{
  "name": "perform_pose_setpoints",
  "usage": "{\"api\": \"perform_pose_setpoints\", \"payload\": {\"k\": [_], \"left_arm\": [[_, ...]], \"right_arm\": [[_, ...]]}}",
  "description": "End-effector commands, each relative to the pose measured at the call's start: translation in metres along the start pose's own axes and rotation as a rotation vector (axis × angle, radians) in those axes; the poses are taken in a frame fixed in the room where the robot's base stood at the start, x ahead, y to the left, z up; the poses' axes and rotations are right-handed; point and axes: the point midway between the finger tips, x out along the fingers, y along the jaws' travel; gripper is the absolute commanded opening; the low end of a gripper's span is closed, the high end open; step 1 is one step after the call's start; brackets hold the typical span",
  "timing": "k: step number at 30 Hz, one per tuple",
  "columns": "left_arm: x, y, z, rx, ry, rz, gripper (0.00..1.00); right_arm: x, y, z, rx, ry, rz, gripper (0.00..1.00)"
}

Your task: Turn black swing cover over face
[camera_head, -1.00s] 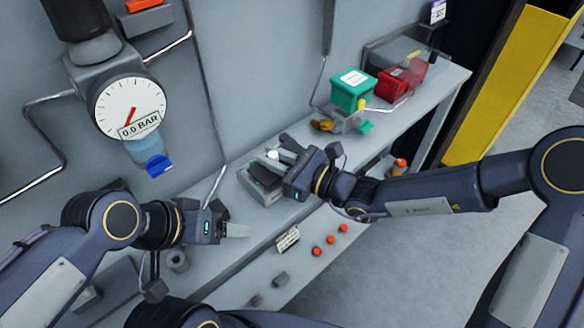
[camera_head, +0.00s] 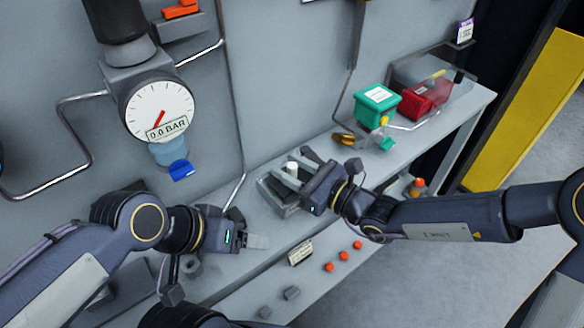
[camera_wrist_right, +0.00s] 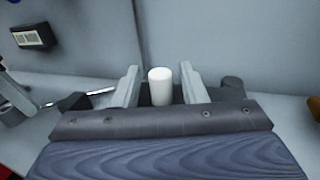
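My right gripper (camera_head: 296,181) is at a small grey box-like fixture (camera_head: 275,200) on the shelf. In the right wrist view its two pale fingers (camera_wrist_right: 159,88) stand apart, with a white cylinder (camera_wrist_right: 160,86) between them and gaps on both sides. The white cylinder also shows in the head view (camera_head: 291,168). A black part (camera_wrist_right: 232,88) shows just right of the fingers; I cannot tell whether it is the swing cover. The gripper hides much of the fixture. My left gripper (camera_head: 258,241) is over the shelf, left of the fixture; its finger gap is unclear.
A round gauge (camera_head: 160,108) reading 0.0 BAR, with a blue handle (camera_head: 181,170) below, is on the wall. A green box (camera_head: 377,105) and a red box (camera_head: 425,97) stand right on the shelf. Orange buttons (camera_head: 343,255) and a label (camera_head: 300,252) line its front.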

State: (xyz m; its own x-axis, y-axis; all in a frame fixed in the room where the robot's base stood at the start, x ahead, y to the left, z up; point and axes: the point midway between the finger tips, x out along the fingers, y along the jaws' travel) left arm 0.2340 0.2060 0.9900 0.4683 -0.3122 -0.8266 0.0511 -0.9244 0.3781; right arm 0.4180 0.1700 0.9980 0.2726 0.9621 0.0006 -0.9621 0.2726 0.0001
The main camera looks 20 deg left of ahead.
Motion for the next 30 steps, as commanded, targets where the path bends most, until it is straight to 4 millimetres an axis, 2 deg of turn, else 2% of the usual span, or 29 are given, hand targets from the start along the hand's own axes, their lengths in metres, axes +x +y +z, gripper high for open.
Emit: {"api": "perform_pose_setpoints", "payload": {"k": [4, 12, 15, 20, 30], "left_arm": [[0.002, -0.001, 0.001, 0.000, 0.000, 0.000, 0.76], [0.006, -0.003, 0.003, 0.000, 0.000, 0.000, 0.76], [0.006, -0.003, 0.003, 0.000, 0.000, 0.000, 0.76], [0.007, -0.003, 0.003, 0.000, 0.000, 0.000, 0.76], [0.007, -0.003, 0.003, 0.000, 0.000, 0.000, 0.76]], "right_arm": [[-0.013, -0.001, -0.001, -0.001, 0.001, -0.003, 0.38], [-0.059, -0.001, 0.000, -0.002, 0.000, -0.003, 0.38], [-0.070, -0.001, -0.001, -0.001, 0.000, -0.002, 0.38], [-0.078, 0.000, -0.001, 0.001, 0.000, 0.000, 0.38], [-0.077, 0.000, 0.000, 0.000, 0.000, 0.001, 0.38]]}}
